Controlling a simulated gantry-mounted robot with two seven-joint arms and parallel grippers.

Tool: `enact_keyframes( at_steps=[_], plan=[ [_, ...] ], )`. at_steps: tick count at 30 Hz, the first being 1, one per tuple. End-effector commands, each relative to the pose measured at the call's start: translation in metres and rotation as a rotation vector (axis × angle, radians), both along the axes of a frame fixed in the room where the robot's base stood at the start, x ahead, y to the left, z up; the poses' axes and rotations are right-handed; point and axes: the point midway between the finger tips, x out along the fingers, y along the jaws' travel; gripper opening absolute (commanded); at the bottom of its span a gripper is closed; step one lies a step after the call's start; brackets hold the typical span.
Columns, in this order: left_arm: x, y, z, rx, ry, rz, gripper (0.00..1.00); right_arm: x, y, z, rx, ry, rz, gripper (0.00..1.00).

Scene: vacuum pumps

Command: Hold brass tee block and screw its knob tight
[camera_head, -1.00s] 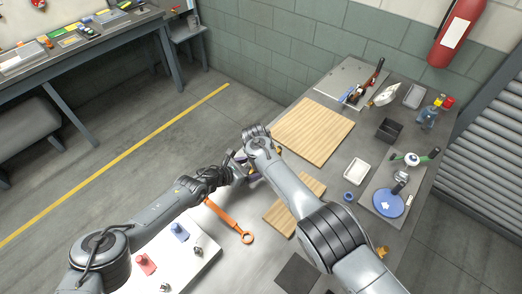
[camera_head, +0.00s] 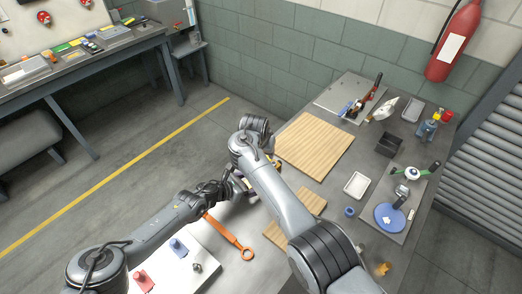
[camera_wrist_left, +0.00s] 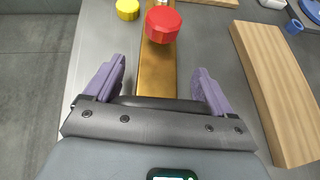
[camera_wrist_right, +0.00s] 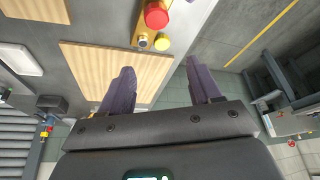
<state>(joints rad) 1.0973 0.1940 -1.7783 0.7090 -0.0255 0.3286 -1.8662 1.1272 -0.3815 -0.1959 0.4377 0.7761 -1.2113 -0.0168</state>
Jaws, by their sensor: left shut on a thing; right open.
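The brass tee block (camera_wrist_left: 157,72) is a long brass bar running between the two purple fingers of my left gripper (camera_wrist_left: 160,68), which is shut on it. A red knob (camera_wrist_left: 163,24) sits at the block's far end in the left wrist view. In the right wrist view the red knob (camera_wrist_right: 156,14) and part of the brass body (camera_wrist_right: 148,27) show at the top. My right gripper (camera_wrist_right: 160,66) is open and empty, with the knob beyond its fingertips, apart from them. In the head view my right arm hides most of the block and both fingertips.
A yellow round piece (camera_wrist_left: 128,9) is beside the red knob. A large wooden board (camera_head: 315,145) and a smaller one (camera_head: 297,217) lie on the bench. An orange wrench (camera_head: 228,236) lies nearby. A white tray (camera_head: 356,185) and blue disc (camera_head: 389,217) are to the right.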

Motion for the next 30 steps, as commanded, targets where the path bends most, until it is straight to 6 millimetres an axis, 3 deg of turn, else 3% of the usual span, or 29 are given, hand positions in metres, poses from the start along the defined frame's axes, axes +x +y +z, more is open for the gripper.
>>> enact_keyframes(
  at_steps=[16,23,26,30],
  plan=[
    [0.0,0.0,0.0,-0.001,-0.001,0.0,0.67,0.0,0.0,0.005,-0.007,0.002,0.018,0.63],
    [0.0,-0.001,0.001,-0.001,0.0,-0.001,0.67,0.006,-0.001,0.007,-0.091,-0.005,0.2,0.63],
    [0.0,-0.001,0.001,-0.001,0.0,-0.001,0.67,0.018,0.002,0.019,-0.172,-0.044,0.371,0.63],
    [0.0,-0.001,0.001,-0.001,0.0,-0.001,0.67,0.048,0.013,0.067,-0.373,-0.177,0.678,0.63]
  ],
)
